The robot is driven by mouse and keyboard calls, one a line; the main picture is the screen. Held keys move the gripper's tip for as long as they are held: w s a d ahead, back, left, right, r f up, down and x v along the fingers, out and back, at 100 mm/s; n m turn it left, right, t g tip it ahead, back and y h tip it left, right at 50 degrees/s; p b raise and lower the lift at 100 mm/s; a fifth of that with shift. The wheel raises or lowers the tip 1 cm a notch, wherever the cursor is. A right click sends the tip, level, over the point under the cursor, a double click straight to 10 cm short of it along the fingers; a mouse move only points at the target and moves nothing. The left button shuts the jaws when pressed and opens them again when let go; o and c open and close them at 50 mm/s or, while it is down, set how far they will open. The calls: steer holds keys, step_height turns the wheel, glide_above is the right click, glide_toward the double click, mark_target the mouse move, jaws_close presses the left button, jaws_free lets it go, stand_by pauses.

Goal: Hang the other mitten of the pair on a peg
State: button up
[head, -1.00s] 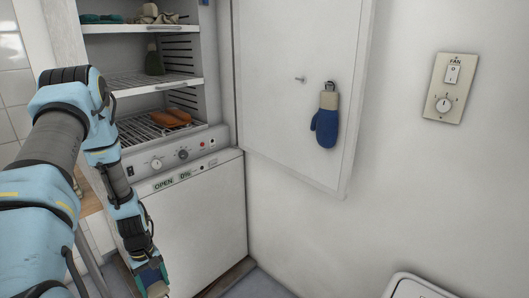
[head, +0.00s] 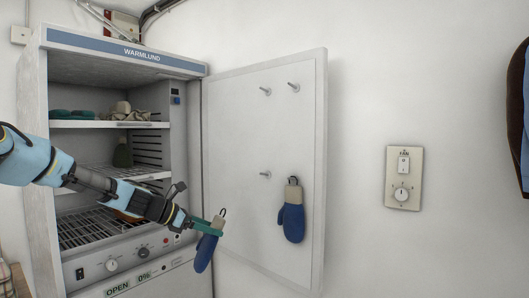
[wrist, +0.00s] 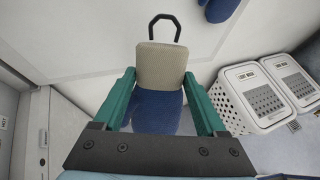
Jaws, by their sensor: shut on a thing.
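My gripper (head: 208,226) is shut on a blue mitten (head: 205,252) with a beige cuff and a dark loop at its top. In the wrist view the held mitten (wrist: 158,112) sits between the green fingers, its cuff and loop (wrist: 163,22) pointing away from me. The matching blue mitten (head: 291,222) hangs by its loop on the open cabinet door (head: 230,120), to the right of my gripper. Bare pegs show on the door: one left of the hanging mitten (head: 265,174) and two near the top (head: 265,91) (head: 293,87).
The drying cabinet (head: 125,56) stands open at the left, with items on its racks. A fan switch plate (head: 404,178) is on the wall at right. White laundry baskets (wrist: 255,95) stand on the floor in the wrist view. A dark garment (head: 519,115) hangs at the right edge.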

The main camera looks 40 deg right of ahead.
steer(key=s+d+r+n+t+h, duration=0.1)
steer(key=s+d+r+h, duration=0.15)
steer(key=r, duration=0.65)
steer(key=s+d+r+h, duration=0.1)
steer(key=s+d+r, duration=0.25)
steer(key=r, duration=0.55)
steer(key=g+h, duration=0.1)
steer(key=h, duration=0.1)
glide_toward(298, 108)
steer(key=s+a+r, duration=0.2)
steer(key=a, duration=0.1)
steer(key=shift+m, duration=0.4)
steer(key=shift+w+d+f+p, duration=0.2)
steer(key=shift+d+p, duration=0.3)
steer(key=shift+d, duration=0.9)
steer(key=shift+w+d+f+p, duration=0.2)
steer(key=shift+d+p, duration=0.35)
steer(key=shift+d, duration=0.8)
steer(key=shift+w+d+f+p, duration=0.1)
steer(key=shift+w+d+p, duration=0.3)
steer(key=shift+d, duration=1)
steer(key=shift+d+f, duration=0.3)
steer(key=shift+d, duration=0.15)
steer(key=shift+f, duration=0.3)
steer(key=o, duration=1.3)
steer(key=shift+d, duration=0.1)
